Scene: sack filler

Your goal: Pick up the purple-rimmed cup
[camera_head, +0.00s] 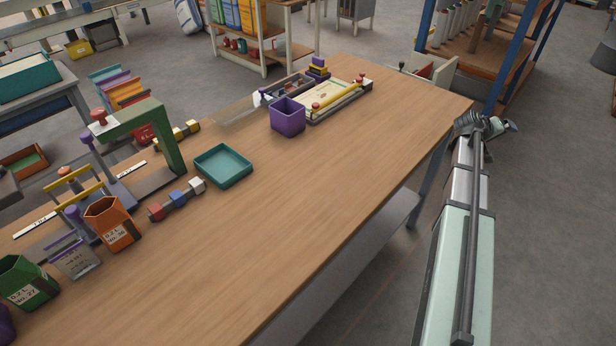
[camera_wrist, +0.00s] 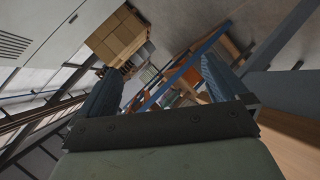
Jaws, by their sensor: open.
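The purple-rimmed cup (camera_head: 80,264) looks grey or clear with printed marks and a purple edge. It stands at the left of the wooden table in the head view, between an orange cup (camera_head: 117,230) and a green cup (camera_head: 27,286). My gripper (camera_head: 512,125) is far from it, beyond the table's right edge. In the wrist view its two dark fingers (camera_wrist: 160,85) are spread apart with nothing between them. The wrist view faces the room and shows no cup.
The wooden table (camera_head: 280,230) is clear in its middle and front. A teal tray (camera_head: 223,184), small coloured blocks (camera_head: 178,198) and a green frame (camera_head: 165,135) stand near the cups. A purple box (camera_head: 288,131) stands at the back. Blue-posted shelving (camera_head: 429,35) rises behind my arm.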

